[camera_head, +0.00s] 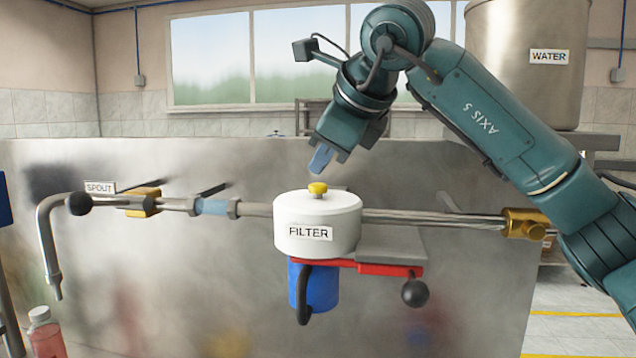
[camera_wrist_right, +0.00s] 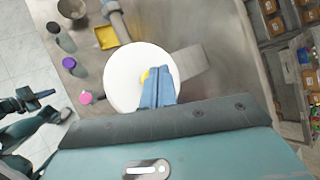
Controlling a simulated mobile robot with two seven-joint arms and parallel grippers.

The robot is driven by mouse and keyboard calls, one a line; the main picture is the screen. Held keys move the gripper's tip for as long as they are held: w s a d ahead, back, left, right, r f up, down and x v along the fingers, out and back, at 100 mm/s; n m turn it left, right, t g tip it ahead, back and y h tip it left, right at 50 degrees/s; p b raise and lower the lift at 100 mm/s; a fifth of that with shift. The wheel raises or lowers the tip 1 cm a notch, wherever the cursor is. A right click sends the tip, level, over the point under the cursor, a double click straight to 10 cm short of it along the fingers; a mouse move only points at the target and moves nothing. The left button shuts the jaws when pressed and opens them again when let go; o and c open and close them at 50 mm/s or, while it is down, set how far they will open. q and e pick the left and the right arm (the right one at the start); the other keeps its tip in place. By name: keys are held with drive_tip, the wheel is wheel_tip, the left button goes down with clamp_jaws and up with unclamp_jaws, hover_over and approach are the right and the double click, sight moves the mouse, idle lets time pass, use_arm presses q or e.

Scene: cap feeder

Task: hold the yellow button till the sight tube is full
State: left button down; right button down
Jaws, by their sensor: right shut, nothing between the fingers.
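The yellow button (camera_head: 318,189) sits on top of the white filter housing (camera_head: 345,215). My right gripper (camera_head: 320,161) is shut and empty, its blue fingertips just above the button with a small gap in the head view. In the right wrist view the shut fingers (camera_wrist_right: 158,88) cover part of the button (camera_wrist_right: 145,75) over the round white lid (camera_wrist_right: 128,85). A pale blue clear section of pipe (camera_head: 212,207), likely the sight tube, lies left of the filter; its fill level cannot be told. My left gripper (camera_wrist_right: 42,95) shows small at the left of the wrist view.
A blue canister (camera_head: 318,287) and black-knobbed handles hang under the filter. A brass valve (camera_head: 522,224) is right on the pipe. The bent spout (camera_head: 48,245) is left, with a red bottle (camera_head: 46,335) below. A steel water tank (camera_head: 520,90) stands behind.

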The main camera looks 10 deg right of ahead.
sight(323, 186)
drive_tip(key=shift+r+p, duration=2.25)
drive_tip(key=shift+r, duration=0.35)
drive_tip(key=shift+f, duration=0.1)
